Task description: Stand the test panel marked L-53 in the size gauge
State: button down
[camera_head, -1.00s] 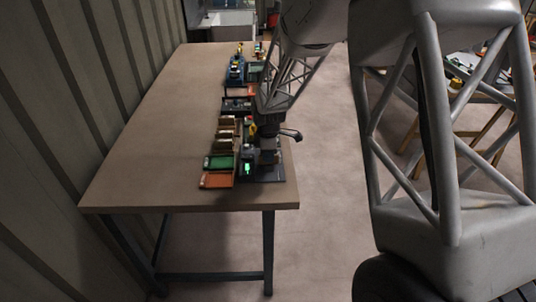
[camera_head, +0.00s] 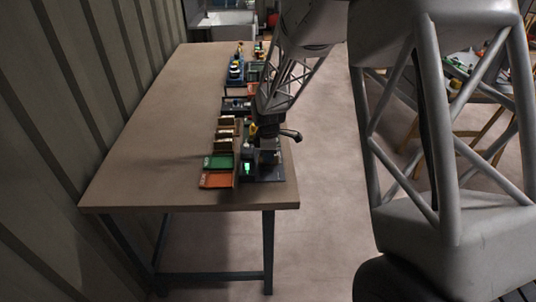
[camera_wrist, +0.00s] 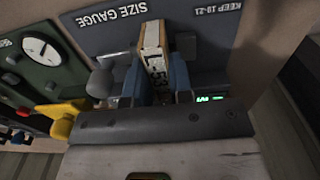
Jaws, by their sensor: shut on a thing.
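The size gauge (camera_wrist: 100,18) is a dark plate lettered SIZE GAUGE and KEEP 19-21, with upright grey parts and a small lit green readout (camera_wrist: 208,98). In the head view the gauge (camera_head: 268,178) sits at the table's near right corner. My gripper (camera_wrist: 160,84) is shut on a narrow pale panel with brown sides (camera_wrist: 153,42). A label ending in 53 shows beside its near end; the rest is hard to read. The panel is over the gauge, between its grey parts. Whether it touches the plate I cannot tell. In the head view my gripper (camera_head: 267,152) hides the panel.
A green board with a white dial (camera_wrist: 42,50) and a yellow part (camera_wrist: 66,118) lie left of the gauge in the wrist view. Green (camera_head: 218,162) and orange (camera_head: 216,180) trays stand left of it. More items line the table's right side; its left side (camera_head: 150,140) is clear.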

jog(key=shift+f, duration=0.35)
jog(key=c, duration=0.9)
grip_release()
jog(key=shift+c, duration=0.2)
jog(key=shift+r, duration=3.9)
